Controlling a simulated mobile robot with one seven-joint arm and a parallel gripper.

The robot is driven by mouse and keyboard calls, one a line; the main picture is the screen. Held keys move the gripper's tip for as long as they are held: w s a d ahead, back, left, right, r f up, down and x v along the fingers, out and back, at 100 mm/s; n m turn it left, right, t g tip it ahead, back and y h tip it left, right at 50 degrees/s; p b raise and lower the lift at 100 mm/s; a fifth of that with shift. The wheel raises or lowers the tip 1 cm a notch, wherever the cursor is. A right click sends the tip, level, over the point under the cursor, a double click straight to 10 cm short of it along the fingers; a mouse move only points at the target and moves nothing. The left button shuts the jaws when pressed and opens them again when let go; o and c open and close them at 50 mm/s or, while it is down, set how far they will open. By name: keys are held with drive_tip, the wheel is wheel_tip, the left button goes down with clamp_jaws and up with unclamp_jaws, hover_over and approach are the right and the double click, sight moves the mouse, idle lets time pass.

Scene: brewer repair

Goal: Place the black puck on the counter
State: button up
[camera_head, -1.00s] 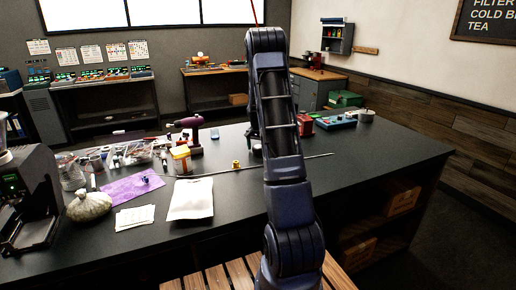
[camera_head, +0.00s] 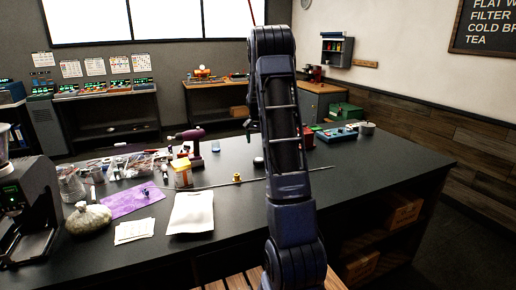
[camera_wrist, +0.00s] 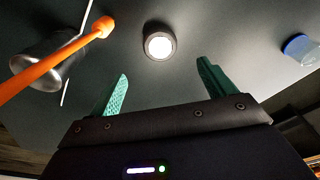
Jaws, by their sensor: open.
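In the wrist view my gripper (camera_wrist: 163,67) is open, its two green fingers spread with nothing between them. Beyond the fingertips is a small round thing (camera_wrist: 158,45) with a dark rim and a bright pale middle, apart from both fingers. It may be the black puck, but I cannot tell for sure. The dark counter (camera_head: 380,185) spans the head view. A small dark thing (camera_head: 258,162) shows on it just left of my arm, too small to identify. In the head view my arm hides my gripper.
In the wrist view an orange rod (camera_wrist: 60,55) crosses a metal cup (camera_wrist: 45,65) at left; a blue-topped container (camera_wrist: 300,48) is at right. The right front is clear.

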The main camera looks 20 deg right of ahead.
drive_tip(key=s+a+r+n+t, duration=0.1)
drive_tip(key=s+a+r+n, duration=0.1)
drive_tip(key=s+a+r, duration=0.7)
drive_tip(key=s+a+r+n+t, duration=0.1)
drive_tip(key=s+a+r+n, duration=0.15)
drive_tip(key=s+r, duration=0.7)
drive_tip(key=s+a+f+n, duration=0.1)
drive_tip(key=s+a, duration=0.1)
drive_tip(key=s, duration=0.6)
drive_tip(key=s+a+f+n+t, duration=0.1)
drive_tip(key=s+a+n, duration=0.1)
drive_tip(key=s, duration=0.7)
drive_tip(key=s+a+f+n+y, duration=0.1)
drive_tip(key=s+a+f, duration=0.1)
drive_tip(key=s, duration=0.7)
drive_tip(key=shift+s+a+t, duration=0.2)
drive_tip(key=shift+a+t, duration=0.1)
drive_tip(key=shift+a, duration=0.6)
